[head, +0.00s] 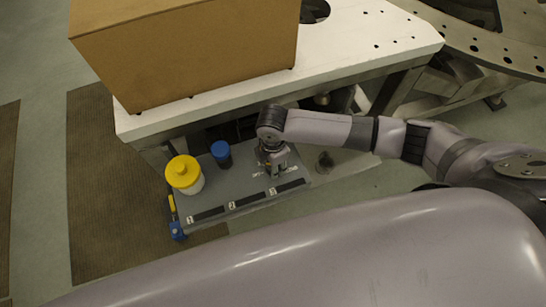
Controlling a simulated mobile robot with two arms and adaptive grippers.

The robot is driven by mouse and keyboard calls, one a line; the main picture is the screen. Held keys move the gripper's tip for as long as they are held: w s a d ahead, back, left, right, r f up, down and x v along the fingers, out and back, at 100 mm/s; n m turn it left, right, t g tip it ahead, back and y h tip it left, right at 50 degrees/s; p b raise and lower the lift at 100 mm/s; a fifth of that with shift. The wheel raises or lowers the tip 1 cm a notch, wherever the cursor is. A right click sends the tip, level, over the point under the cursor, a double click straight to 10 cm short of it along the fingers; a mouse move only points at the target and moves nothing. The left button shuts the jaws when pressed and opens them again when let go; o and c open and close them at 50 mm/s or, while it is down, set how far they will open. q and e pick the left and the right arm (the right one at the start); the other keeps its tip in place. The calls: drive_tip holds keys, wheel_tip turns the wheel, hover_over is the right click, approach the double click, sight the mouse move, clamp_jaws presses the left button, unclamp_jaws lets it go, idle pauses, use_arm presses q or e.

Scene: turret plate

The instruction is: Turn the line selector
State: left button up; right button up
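A grey panel (238,187) sits low in front of the white table, with numbered black strips along its front edge. My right arm comes in from the right, and its gripper (274,172) points down at the right part of this panel. Small white markings and a small orange spot show on the panel around the fingers. I cannot make out the line selector itself; the gripper and wrist cover that part of the panel. The fingers are too small and dark to tell whether they are open, shut or holding something. My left gripper is not in view.
A yellow-capped white container (184,174) and a blue-capped one (222,153) stand on the panel's left part. A large cardboard box (190,50) sits on the white table (345,45) behind. A yellow and blue item (176,229) is at the panel's left edge.

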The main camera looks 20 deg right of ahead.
drive_tip(key=shift+m+p, duration=0.8)
drive_tip(key=shift+m, duration=0.2)
drive_tip(key=o, duration=1.2)
drive_tip(key=shift+c, duration=0.2)
wheel_tip(320, 180, up, 12)
